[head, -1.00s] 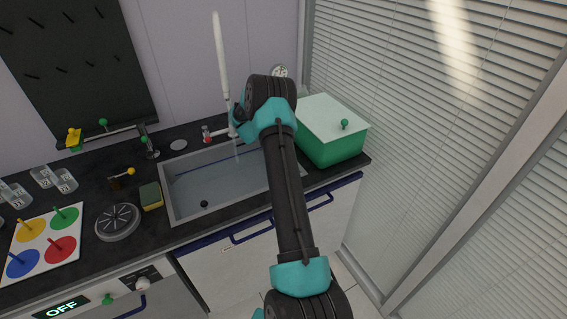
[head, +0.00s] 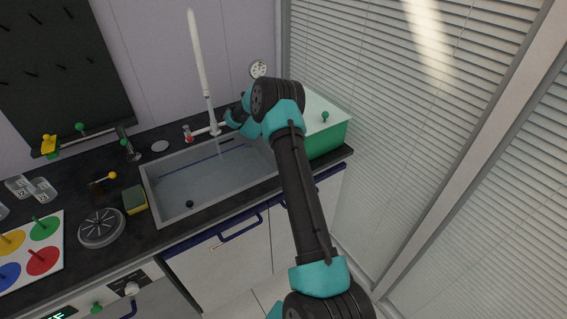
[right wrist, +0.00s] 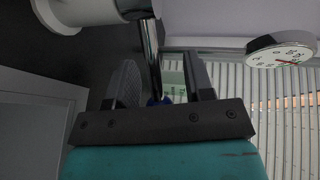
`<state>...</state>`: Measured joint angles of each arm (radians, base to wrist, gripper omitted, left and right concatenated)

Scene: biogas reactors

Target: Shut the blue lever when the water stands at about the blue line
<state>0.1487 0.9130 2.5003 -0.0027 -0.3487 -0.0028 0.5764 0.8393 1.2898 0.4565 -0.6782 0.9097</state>
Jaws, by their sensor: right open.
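The sink (head: 160,205) holds grey-blue water (head: 205,183). A dark blue line (head: 200,162) runs along its back wall and is visible just above the water; the exact gap is hard to tell. A thin stream falls from the white tap (head: 203,85). My right gripper (head: 232,118) is at the tap's right side, its tips partly hidden by my wrist. In the right wrist view its fingers (right wrist: 163,88) are open, with a metal rod (right wrist: 152,50) and a small blue part (right wrist: 160,101), possibly the blue lever, between them. Contact is unclear. My left gripper is out of view.
A red-ended handle (head: 188,138) sits left of the tap. A green box with a pale lid (head: 325,140) stands right of the sink. A round dial (head: 258,69) is on the wall. A sponge (head: 134,200) lies left of the sink.

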